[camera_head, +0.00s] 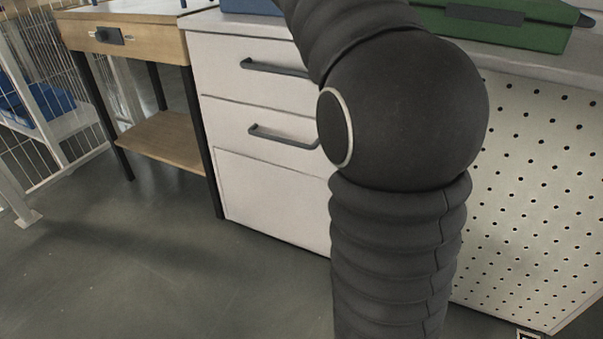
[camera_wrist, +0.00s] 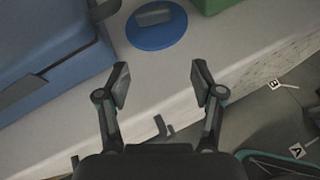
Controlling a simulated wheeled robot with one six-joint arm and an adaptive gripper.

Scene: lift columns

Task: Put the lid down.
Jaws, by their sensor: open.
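A blue round lid (camera_wrist: 140,38) with a grey block-shaped handle (camera_wrist: 153,17) on top rests flat on the pale counter top (camera_wrist: 215,45) in the wrist view. My gripper (camera_wrist: 160,80) is open, with its two fingers spread wide and nothing between them. The lid is beyond the fingertips, toward the top of the picture, and apart from them. In the head view my dark arm fills the middle, and neither the lid nor my gripper can be seen.
A blue box (camera_wrist: 50,45) stands left of the lid. A green box (camera_head: 500,29) stands on the counter to the right. Below are white drawers with dark handles (camera_head: 262,68) and a perforated panel (camera_head: 535,190). A wooden table (camera_head: 140,40) is at the left. Grey floor (camera_head: 170,270) is clear.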

